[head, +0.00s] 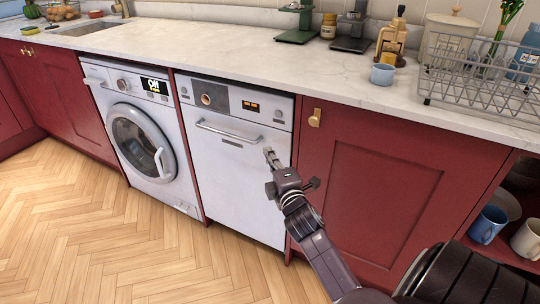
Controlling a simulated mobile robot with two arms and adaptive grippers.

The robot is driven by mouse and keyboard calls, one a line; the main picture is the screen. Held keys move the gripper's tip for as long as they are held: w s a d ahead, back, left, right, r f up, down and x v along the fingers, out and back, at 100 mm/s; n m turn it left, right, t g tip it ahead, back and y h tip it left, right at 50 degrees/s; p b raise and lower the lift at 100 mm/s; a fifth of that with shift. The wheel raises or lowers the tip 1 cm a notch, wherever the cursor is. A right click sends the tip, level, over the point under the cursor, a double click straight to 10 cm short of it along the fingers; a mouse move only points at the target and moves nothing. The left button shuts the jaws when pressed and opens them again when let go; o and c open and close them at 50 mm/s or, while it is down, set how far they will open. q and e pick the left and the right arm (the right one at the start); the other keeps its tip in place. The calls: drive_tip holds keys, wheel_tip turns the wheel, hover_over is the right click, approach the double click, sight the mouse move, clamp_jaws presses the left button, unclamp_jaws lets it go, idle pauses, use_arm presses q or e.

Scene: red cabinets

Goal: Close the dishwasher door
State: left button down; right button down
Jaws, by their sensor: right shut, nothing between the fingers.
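The dishwasher door (240,180) is a white front panel with a silver bar handle (227,131), below a control strip with a small orange display. It stands upright, in line with the cabinets beside it, and looks closed. My right gripper (268,151) is shut and empty, in front of the door's upper right part, just right of the handle. I cannot tell whether its fingertips touch the panel. My left gripper is not in view.
A washing machine (135,130) with a round glass door stands left of the dishwasher. A red cabinet (365,185) is on the right, beside an open shelf with mugs (487,224). A pale counter (250,52) runs above. The wooden floor (95,230) in front is clear.

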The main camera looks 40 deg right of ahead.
drive_tip(key=v, duration=1)
drive_tip(key=shift+p, duration=0.45)
drive_tip(key=shift+f, duration=0.2)
